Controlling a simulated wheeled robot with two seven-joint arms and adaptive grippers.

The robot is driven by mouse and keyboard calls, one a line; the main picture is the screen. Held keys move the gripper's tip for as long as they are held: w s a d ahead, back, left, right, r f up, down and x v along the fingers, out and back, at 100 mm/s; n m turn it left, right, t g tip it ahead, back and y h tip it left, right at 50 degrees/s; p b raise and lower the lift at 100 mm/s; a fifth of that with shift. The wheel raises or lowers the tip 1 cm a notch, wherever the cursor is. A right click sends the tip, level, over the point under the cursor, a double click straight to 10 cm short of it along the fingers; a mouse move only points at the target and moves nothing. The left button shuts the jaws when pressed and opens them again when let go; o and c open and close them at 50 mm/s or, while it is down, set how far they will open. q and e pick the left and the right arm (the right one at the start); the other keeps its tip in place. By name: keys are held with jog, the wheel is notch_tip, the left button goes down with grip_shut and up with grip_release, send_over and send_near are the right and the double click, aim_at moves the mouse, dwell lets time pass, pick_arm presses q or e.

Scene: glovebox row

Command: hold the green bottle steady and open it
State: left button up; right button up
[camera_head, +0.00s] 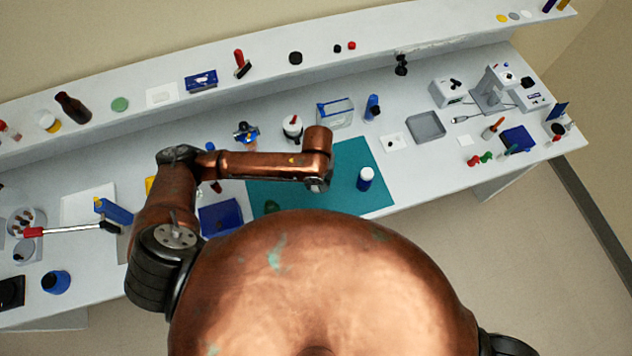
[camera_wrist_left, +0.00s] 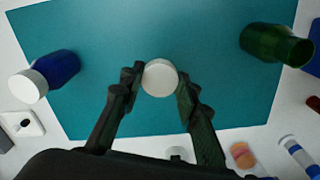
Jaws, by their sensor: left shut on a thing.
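The green bottle (camera_wrist_left: 270,43) stands on the teal mat at the upper right of the left wrist view, with a bare neck and no cap on it. In the head view only a bit of the green bottle (camera_head: 271,207) shows beside my body. My left gripper (camera_wrist_left: 160,82) is shut on a round white cap (camera_wrist_left: 160,77), apart from the green bottle. What lies under the cap is hidden. In the head view my left arm reaches over the teal mat (camera_head: 345,155), its fingers mostly hidden. My right gripper is not in view.
A blue bottle with a white cap (camera_head: 366,178) stands on the mat; it also shows in the left wrist view (camera_wrist_left: 52,70). A blue bin (camera_head: 220,218) stands left of the mat. A grey tray (camera_head: 426,126) lies to the right. A raised shelf runs along the back.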

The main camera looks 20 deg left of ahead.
aim_at(316, 183)
pick_arm(q)
jog(key=w+f, duration=0.2)
jog(key=f, duration=0.1)
jog(key=w+a+f, duration=0.1)
jog(key=f, duration=0.1)
jog(key=shift+w+a, duration=0.1)
jog(key=shift+w, duration=0.2)
jog(key=shift+w+f, duration=0.1)
jog(key=shift+f, duration=1.5)
jog(key=o, duration=1.3)
jog(key=shift+f, duration=0.15)
notch_tip(316, 183, up, 12)
jog(key=shift+r, duration=0.15)
jog(key=shift+a, duration=0.1)
